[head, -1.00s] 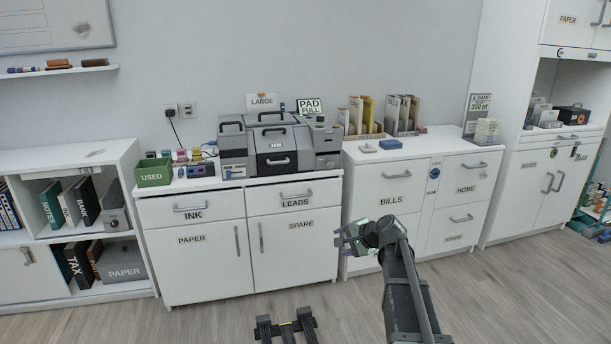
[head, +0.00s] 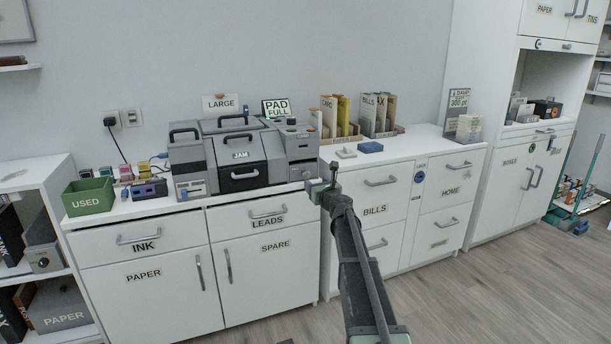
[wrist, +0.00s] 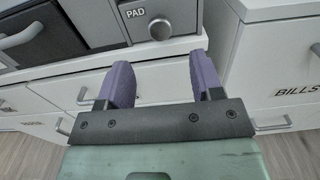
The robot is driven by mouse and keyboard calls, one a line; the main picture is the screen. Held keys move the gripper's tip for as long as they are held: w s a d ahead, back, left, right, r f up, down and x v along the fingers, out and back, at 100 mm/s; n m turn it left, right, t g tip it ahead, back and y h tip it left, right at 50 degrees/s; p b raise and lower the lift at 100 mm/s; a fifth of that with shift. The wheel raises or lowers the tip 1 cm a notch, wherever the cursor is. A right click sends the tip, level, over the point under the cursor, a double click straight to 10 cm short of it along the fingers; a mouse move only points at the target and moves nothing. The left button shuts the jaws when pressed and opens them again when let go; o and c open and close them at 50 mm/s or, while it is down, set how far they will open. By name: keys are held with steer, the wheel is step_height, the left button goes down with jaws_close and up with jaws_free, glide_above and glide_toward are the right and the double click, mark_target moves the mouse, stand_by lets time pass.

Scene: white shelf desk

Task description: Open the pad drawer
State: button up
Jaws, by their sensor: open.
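The pad drawer (wrist: 143,28) is a small grey front labelled PAD with a round metal knob (wrist: 160,29), at the top of the wrist view. It looks shut. It belongs to the right-hand end of the grey machine (head: 300,148) on the counter, where the arm partly crowds the head view. My gripper (wrist: 162,64) has two purple fingers spread apart with nothing between them. The knob lies just beyond the fingertips, roughly centred between them, not touched. In the head view my gripper (head: 324,186) is beside the machine's lower right corner.
The counter edge (wrist: 150,60) runs just under the pad drawer. The LEADS drawer (head: 267,214) is below it. The BILLS cabinet (head: 375,208) stands close on the right. A PAD FULL sign (head: 276,108) stands behind the machine.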

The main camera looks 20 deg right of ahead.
mark_target(307, 175)
steer(key=w, duration=0.9)
steer(key=shift+w+d, duration=0.1)
steer(key=shift+w, duration=0.3)
steer(key=shift+s, duration=0.15)
jaws_close()
